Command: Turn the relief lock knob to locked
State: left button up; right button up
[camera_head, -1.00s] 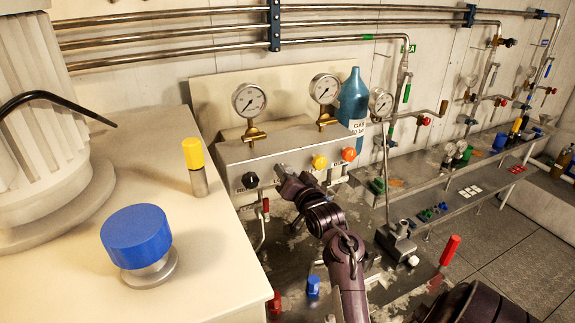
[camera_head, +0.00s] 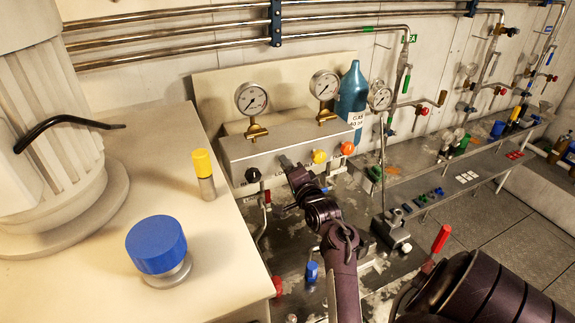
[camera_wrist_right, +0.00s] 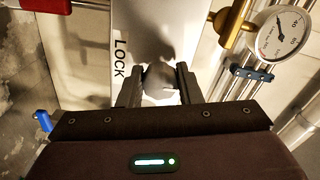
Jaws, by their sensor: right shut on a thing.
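The relief lock knob (camera_wrist_right: 160,78) is a small greyish knob in the right wrist view, between my right gripper's two dark fingers, beside the printed word LOCK (camera_wrist_right: 119,58). Its marking and exact angle cannot be read. My right gripper (camera_wrist_right: 158,88) is shut on it. In the head view my right gripper (camera_head: 286,162) reaches the front of the grey gauge panel (camera_head: 232,152), between a black knob (camera_head: 253,174) and a yellow knob (camera_head: 319,156); there it hides the lock knob. My left gripper is not in view.
An orange knob (camera_head: 347,148) sits right of the yellow one. Two gauges (camera_head: 251,98) stand on the panel top. A pale counter at left bears a blue-capped part (camera_head: 156,244) and a yellow-capped part (camera_head: 202,164). A red-handled lever (camera_head: 440,238) stands at right.

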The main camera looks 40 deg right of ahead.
dwell(0.5)
jog(key=o, duration=1)
jog(key=shift+c, duration=0.2)
jog(key=shift+f, duration=0.1)
